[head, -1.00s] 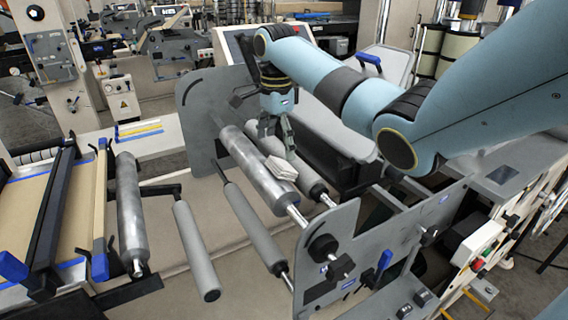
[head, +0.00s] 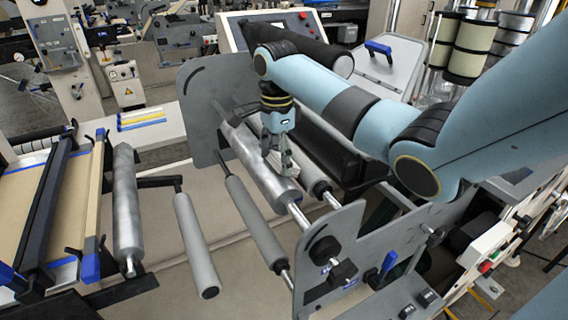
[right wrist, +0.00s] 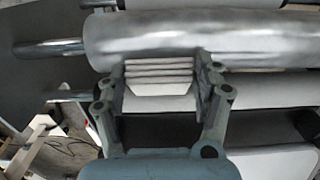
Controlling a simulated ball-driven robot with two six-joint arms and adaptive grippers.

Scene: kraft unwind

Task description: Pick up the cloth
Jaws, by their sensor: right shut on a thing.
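The cloth (right wrist: 160,76) is a small white, folded stack of layers, seen in the right wrist view against the shiny metal roller (right wrist: 180,35). My right gripper (right wrist: 162,88) has a finger on each side of it and is shut on it. In the head view the right gripper (head: 280,164) points down at the roller (head: 262,168), and its fingers hide most of the cloth (head: 292,169). I cannot tell whether the cloth still touches the roller. My left gripper is not in view.
Grey side plates (head: 345,248) hold the rollers at both ends. A thinner grey roller (head: 255,222) lies to the left, and a black roller (head: 325,145) lies behind.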

